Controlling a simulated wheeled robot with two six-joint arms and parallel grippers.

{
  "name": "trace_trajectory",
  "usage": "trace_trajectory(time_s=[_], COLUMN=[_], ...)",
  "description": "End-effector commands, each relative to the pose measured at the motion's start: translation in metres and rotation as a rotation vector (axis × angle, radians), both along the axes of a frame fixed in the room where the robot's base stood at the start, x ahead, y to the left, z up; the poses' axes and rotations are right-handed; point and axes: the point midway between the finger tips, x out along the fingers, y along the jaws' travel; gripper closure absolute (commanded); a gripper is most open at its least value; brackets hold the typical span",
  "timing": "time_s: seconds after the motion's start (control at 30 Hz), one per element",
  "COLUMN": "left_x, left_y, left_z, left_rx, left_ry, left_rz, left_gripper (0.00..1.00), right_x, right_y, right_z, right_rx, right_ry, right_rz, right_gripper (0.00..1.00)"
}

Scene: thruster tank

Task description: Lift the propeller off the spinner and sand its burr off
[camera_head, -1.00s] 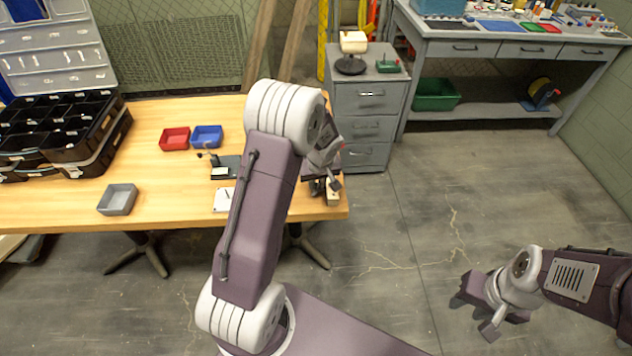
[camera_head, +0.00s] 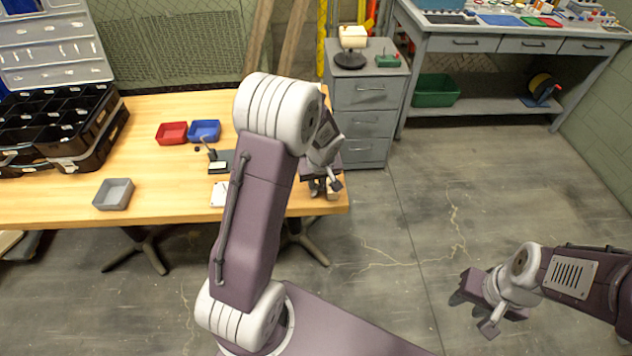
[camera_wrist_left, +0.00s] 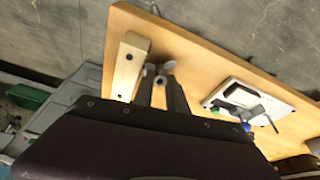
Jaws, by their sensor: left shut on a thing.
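My left gripper (camera_head: 326,187) is low over the table's right end. In the left wrist view its two dark fingers (camera_wrist_left: 162,82) are shut on a small grey lobed piece, which looks like the propeller (camera_wrist_left: 159,69). Its burr is too small to make out. A pale wooden block (camera_wrist_left: 128,66) with dark holes lies on the table just left of the fingers, apart from them; I cannot tell whether it is the sanding piece. A dark stand (camera_head: 221,165) with a short post is further left; I cannot tell if this is the spinner. My right gripper (camera_head: 474,314) is open and empty over the floor.
The wooden table (camera_head: 160,190) holds a red bin (camera_head: 172,132), a blue bin (camera_head: 205,131), a grey bin (camera_head: 113,194) and black organizers (camera_head: 75,135). A grey drawer cabinet (camera_head: 367,125) stands behind its right end. A white plate (camera_wrist_left: 265,100) lies right of my left fingers.

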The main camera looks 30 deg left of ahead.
Motion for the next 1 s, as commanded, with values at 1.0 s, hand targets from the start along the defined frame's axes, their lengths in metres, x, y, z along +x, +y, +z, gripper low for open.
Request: trace_trajectory(time_s=[1.0], left_x=[0.024], left_y=[0.014], left_z=[0.001], left_rx=[0.0], left_ry=[-0.002], left_rz=[0.001], left_gripper=[1.0], right_x=[0.0], right_y=[0.0], right_z=[0.011], right_rx=[0.0], right_ry=[0.0], right_rz=[0.0], right_gripper=[0.64])
